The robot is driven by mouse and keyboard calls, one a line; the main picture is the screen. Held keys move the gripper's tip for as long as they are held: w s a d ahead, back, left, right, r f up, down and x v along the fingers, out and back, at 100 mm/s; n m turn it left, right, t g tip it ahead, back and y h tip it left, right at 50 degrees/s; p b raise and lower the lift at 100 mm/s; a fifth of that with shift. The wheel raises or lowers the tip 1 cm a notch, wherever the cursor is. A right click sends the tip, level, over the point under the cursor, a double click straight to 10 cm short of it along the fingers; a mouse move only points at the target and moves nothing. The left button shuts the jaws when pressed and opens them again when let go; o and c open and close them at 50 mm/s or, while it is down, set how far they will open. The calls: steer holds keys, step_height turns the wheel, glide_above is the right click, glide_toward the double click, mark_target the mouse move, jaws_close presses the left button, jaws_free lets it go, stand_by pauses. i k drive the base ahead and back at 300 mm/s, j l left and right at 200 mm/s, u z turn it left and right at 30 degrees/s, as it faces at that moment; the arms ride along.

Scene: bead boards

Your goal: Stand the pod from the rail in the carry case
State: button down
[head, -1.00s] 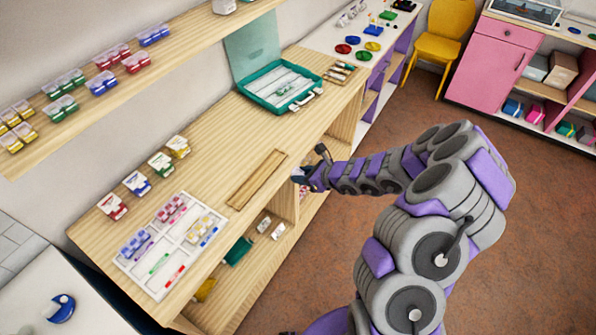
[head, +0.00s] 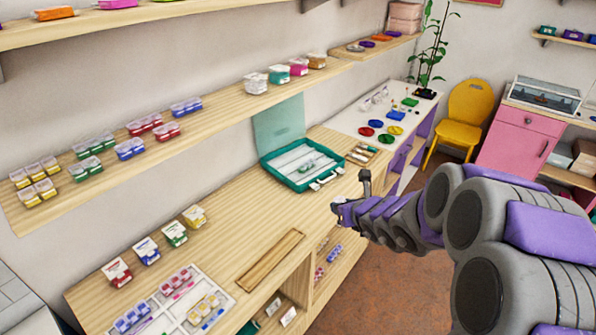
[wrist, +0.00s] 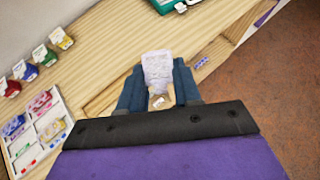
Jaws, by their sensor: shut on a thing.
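My gripper (wrist: 158,82) is shut on a small pale, see-through pod (wrist: 157,66) with a tan lower part, held between the blue fingers in the wrist view. In the head view my gripper (head: 338,211) is at the bench's front edge, nearer than the case and right of the rail; the pod cannot be made out there. The teal carry case (head: 268,173) stands open at the back of the bench, its lid up against the wall. Something small and greenish lies inside it. The wooden rail (head: 270,260) lies on the bench and looks empty.
Several small coloured boxes (head: 147,249) stand left of the rail, by a white sorting tray (head: 226,311). A small wooden tray (head: 362,154) sits right of the case. A shelf (head: 220,112) of pods runs above. Bench between rail and case is clear.

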mark_target(307, 159)
steer(key=i+l+u, duration=0.3)
steer(key=i+l, duration=0.25)
steer(key=i+l+u, duration=0.3)
steer(key=i+l, duration=0.15)
steer(key=l, duration=0.2)
steer(key=i+l+u, duration=0.15)
steer(key=l, duration=0.2)
steer(key=i+l+u, duration=0.2)
steer(key=l, duration=0.2)
steer(key=i+l+u, duration=0.15)
steer(key=l, duration=0.25)
steer(key=i, duration=0.05)
